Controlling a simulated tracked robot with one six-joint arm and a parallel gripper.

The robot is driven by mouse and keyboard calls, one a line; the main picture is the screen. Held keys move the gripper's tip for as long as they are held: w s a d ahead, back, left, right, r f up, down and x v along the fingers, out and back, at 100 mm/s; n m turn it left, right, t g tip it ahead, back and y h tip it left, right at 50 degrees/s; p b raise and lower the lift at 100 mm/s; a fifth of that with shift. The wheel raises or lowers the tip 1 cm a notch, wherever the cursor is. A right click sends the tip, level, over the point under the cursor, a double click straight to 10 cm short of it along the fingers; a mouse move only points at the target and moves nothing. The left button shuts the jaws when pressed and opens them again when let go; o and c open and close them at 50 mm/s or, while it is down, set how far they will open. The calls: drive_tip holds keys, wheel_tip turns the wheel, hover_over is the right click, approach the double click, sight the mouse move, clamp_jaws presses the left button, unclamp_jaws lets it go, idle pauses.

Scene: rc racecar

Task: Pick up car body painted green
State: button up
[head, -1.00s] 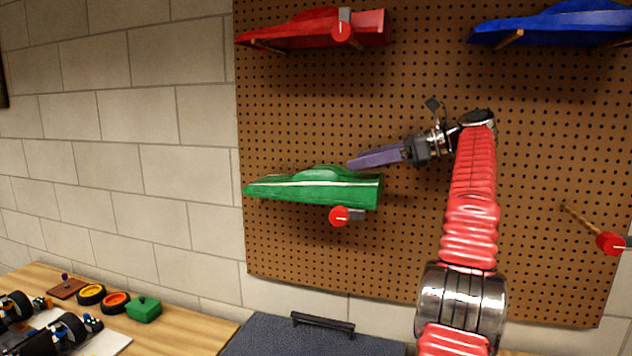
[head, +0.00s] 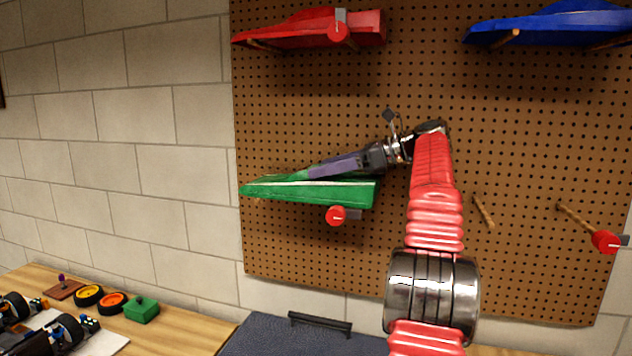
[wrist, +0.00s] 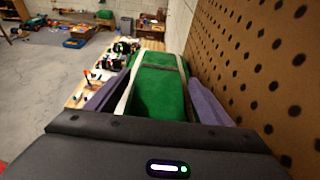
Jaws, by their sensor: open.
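The green car body (head: 310,193) has a white stripe and rests on pegs on the pegboard, its narrow nose to the left. A red-ended peg (head: 336,215) shows just below it. My gripper (head: 318,168) is at the car body's upper right part in the head view, its purple finger covering part of the top. In the wrist view my gripper (wrist: 160,100) is open, with one purple finger on each side of the green car body (wrist: 158,88). The right finger lies between the body and the pegboard. I cannot tell whether either finger touches it.
The pegboard (head: 300,110) is close on the right in the wrist view. A red car body (head: 300,28) and a blue car body (head: 550,25) hang above. Bare pegs (head: 605,241) stick out at right. A wooden table (head: 185,330) below holds wheels and a green block (head: 141,309).

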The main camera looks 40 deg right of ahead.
sight(308, 167)
drive_tip(key=shift+x, duration=2.6)
drive_tip(key=shift+r, duration=0.15)
drive_tip(key=shift+c, duration=0.2)
drive_tip(key=c, duration=1.1)
drive_tip(key=shift+a+r, duration=0.1)
